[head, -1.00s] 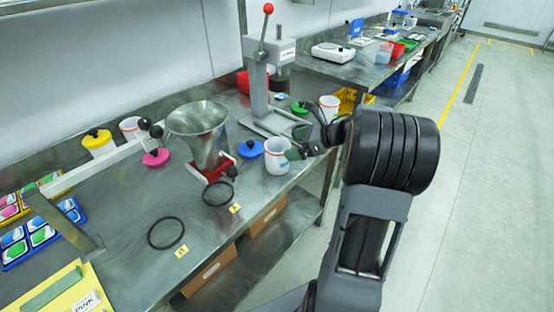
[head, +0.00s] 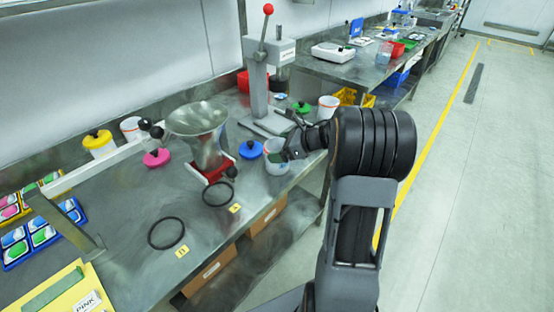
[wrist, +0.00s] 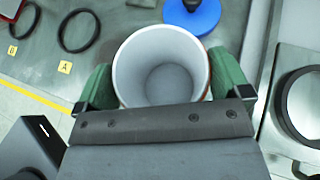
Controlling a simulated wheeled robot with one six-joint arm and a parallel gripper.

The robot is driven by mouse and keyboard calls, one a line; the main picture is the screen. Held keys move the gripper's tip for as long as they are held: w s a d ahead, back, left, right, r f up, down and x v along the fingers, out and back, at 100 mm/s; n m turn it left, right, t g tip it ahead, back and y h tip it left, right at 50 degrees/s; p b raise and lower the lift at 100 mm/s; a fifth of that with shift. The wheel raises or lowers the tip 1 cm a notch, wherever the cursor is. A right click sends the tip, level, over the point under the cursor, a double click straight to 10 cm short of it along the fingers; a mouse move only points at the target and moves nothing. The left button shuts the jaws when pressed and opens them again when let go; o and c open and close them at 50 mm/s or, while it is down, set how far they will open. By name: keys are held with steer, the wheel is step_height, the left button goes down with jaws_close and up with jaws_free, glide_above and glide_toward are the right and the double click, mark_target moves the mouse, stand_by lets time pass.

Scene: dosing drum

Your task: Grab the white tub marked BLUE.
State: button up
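A white open tub (head: 277,166) stands near the front edge of the steel bench, right of a blue lid (head: 250,149). No marking on it is readable. In the wrist view the empty-looking tub (wrist: 160,65) sits between the two green fingers of my gripper (wrist: 162,90), with its rim facing the camera. One finger is on each side, very close to the wall; firm contact does not show. In the head view my gripper (head: 289,151) is at the tub's right side and partly covers it. The blue lid (wrist: 192,14) also shows beyond the tub in the wrist view.
A steel funnel on a red base (head: 207,140) stands left of the tub. A lever press (head: 262,85) stands behind. Another white tub (head: 328,107) and a green lid (head: 301,108) are farther right. Black rings (head: 167,233) lie on the bench in front.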

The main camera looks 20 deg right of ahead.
steer(key=c, duration=0.6)
